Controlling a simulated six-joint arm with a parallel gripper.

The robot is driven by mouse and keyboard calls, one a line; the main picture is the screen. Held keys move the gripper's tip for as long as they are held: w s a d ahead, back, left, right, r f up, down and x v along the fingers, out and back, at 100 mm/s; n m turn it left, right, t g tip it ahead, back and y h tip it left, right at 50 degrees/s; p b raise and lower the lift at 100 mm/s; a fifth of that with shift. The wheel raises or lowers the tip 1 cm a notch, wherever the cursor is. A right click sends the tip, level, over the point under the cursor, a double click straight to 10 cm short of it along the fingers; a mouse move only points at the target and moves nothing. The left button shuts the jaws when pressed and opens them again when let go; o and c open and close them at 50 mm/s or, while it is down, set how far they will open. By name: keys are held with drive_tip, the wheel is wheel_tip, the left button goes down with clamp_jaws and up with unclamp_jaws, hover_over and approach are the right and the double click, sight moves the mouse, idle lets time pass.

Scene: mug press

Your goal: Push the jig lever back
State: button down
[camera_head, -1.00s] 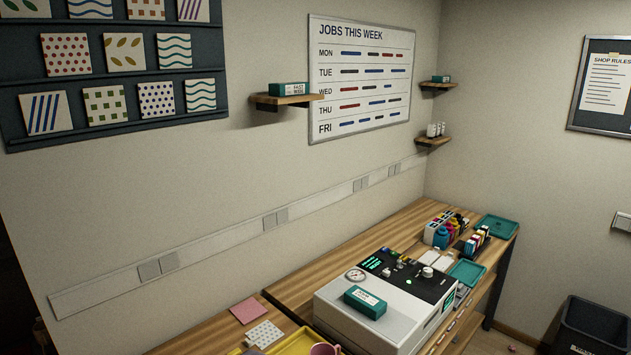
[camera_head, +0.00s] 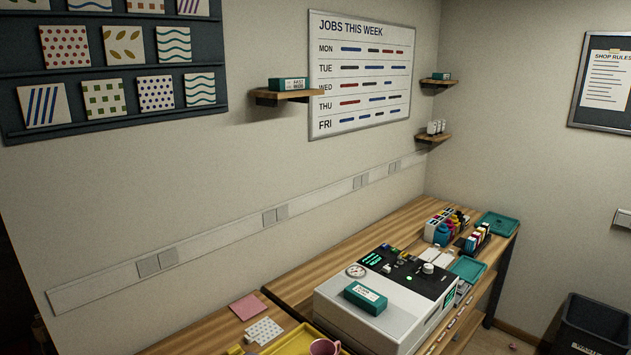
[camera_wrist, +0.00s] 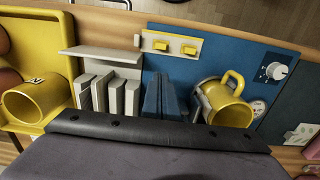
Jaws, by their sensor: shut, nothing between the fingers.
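In the wrist view, a yellow mug (camera_wrist: 230,107) lies in a grey cradle (camera_wrist: 203,100) on a blue panel, its handle upward in the picture. I cannot clearly make out the jig lever; it may be hidden or too small to tell. My gripper (camera_wrist: 161,80) shows at the middle of the wrist view as two dark fingers close together, shut and empty, left of the mug and apart from it. The dark wrist housing hides what lies below it. My gripper is not in the head view.
A yellow tray (camera_wrist: 60,70) with another yellow mug (camera_wrist: 36,98) is at left. White slats (camera_wrist: 108,95) stand left of my fingers. In the head view, a white press (camera_head: 375,325) stands on the bench.

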drive_tip(key=shift+r, duration=0.1)
idle(0.4)
wheel_tip(320, 180, up, 7)
drive_tip(key=p, duration=0.5)
drive_tip(key=shift+s+d+p, duration=0.3)
drive_tip(key=shift+s+d, duration=0.1)
drive_tip(key=shift+d, duration=0.05)
drive_tip(key=s+d+f+g+h, duration=0.2)
drive_tip(key=s+d, duration=0.8)
drive_tip(key=d, duration=0.4)
drive_tip(key=d+r+m+t+y+b, duration=0.1)
drive_tip(key=d+r+m, duration=0.3)
drive_tip(key=d, duration=0.5)
drive_tip(key=w+d+r+m+t+y, duration=0.1)
drive_tip(key=d+r+m, duration=0.3)
drive_tip(key=d, duration=0.5)
drive_tip(key=shift+w+d+r+m+b, duration=0.15)
drive_tip(key=shift+w+r+m+b, duration=0.15)
drive_tip(key=shift+m+b, duration=0.15)
